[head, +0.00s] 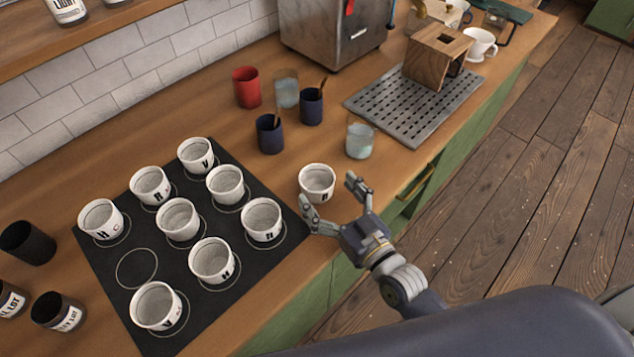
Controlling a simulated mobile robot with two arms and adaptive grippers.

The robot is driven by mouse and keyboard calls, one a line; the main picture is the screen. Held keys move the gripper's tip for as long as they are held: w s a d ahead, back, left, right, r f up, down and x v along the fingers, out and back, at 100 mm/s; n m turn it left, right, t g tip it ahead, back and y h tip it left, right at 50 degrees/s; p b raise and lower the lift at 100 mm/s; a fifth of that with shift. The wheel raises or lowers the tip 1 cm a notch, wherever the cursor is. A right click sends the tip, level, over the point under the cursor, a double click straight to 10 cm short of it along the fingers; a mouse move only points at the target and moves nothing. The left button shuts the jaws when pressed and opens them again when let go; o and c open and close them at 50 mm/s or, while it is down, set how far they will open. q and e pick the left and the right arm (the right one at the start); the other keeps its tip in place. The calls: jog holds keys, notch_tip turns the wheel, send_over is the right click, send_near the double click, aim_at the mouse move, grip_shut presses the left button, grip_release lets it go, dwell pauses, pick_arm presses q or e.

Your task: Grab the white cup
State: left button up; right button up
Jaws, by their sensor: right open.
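A white cup (317,180) with a dark letter on its side stands upright on the wooden counter, off the black mat. My right gripper (328,188) is open at the counter's front edge, its fingers spread toward this cup. One fingertip is by the cup's lower left, the other to its right. I cannot tell whether either touches it. Several similar white lettered cups stand on the black mat (137,267) to the left. A plain white cup (481,45) with a handle stands at the far right. My left gripper is not in view.
A glass (359,139) stands just behind the gripper. Dark cups (270,134), a red cup (246,87) and another glass (286,88) are further back. A grey drip tray (413,108) and a wooden stand (437,56) are at upper right. Dark labelled tins (57,311) are at lower left.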

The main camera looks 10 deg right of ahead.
jog(key=shift+x, duration=1.15)
jog(key=c, duration=1.3)
jog(key=shift+r, duration=0.15)
